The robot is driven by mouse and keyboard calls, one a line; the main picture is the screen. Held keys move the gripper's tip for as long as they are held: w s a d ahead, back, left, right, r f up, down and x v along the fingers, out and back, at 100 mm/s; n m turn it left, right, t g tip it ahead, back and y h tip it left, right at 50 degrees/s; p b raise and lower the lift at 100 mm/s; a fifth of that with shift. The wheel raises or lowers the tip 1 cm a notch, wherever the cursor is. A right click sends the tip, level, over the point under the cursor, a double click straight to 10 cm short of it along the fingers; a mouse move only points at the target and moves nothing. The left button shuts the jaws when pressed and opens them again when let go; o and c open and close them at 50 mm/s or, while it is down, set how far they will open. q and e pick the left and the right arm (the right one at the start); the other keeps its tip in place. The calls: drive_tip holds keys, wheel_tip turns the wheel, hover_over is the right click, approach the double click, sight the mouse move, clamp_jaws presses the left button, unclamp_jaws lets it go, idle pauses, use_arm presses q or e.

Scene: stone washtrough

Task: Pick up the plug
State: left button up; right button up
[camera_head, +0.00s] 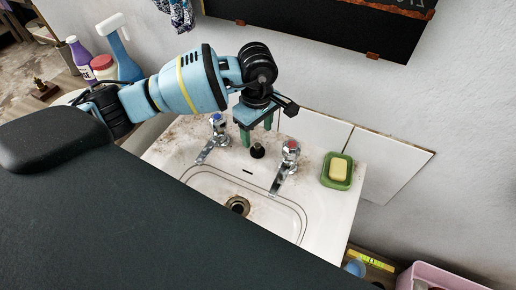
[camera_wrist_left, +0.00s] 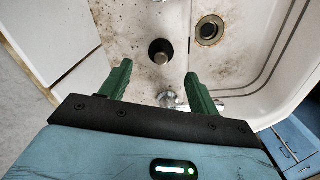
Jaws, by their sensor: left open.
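The black plug (camera_head: 258,151) stands on the back ledge of the washbasin, between the two taps. In the left wrist view the plug (camera_wrist_left: 161,50) shows from above as a dark ring with a paler top. My left gripper (camera_head: 257,134) is just above the plug, pointing down. Its green fingers (camera_wrist_left: 158,84) are open and apart, with nothing between them; in the wrist view the plug lies ahead of the fingertips, roughly midway. My right gripper is in neither view.
The blue-marked tap (camera_head: 217,132) and red-marked tap (camera_head: 290,150) stand on either side of the plug. The basin (camera_head: 215,184) has an open drain (camera_head: 238,206). A green dish (camera_head: 337,170) with yellow soap is at the right. Bottles (camera_head: 104,66) stand at the left.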

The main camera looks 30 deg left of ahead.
sight(257, 145)
use_arm(q)
drive_tip(key=shift+f, duration=0.45)
drive_tip(key=shift+w, duration=0.1)
drive_tip(key=shift+f, duration=0.55)
drive_tip(key=f, duration=0.3)
drive_tip(key=shift+s+d+f, duration=0.1)
drive_tip(key=shift+s+f, duration=0.1)
drive_tip(key=shift+f, duration=0.35)
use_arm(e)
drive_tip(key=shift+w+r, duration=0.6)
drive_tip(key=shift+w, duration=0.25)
